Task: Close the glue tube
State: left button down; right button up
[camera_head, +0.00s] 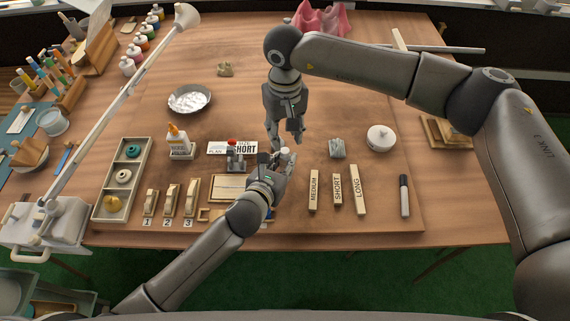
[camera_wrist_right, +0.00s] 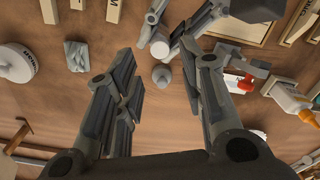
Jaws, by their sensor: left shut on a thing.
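My left gripper (camera_head: 284,158) is shut on a small white round-ended piece (camera_wrist_right: 159,48), which looks like part of the glue tube; the fingers hide most of it. A grey cone-shaped piece (camera_wrist_right: 161,75) shows just beside that white end in the right wrist view. I cannot tell whether the two touch. My right gripper (camera_head: 289,134) points down just above the left gripper in the head view. In the right wrist view its fingers (camera_wrist_right: 163,78) are spread apart, with the grey cone between them and not gripped.
A white glue bottle (camera_head: 180,147) with an orange tip stands left of the grippers. Labelled wooden strips (camera_head: 337,190) and a marker (camera_head: 404,195) lie in front. The table behind is mostly clear.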

aim_at(285, 150)
jog(key=shift+f, duration=2.55)
grip_shut()
jog(key=m, duration=0.3)
jog(key=shift+o, duration=0.2)
grip_release()
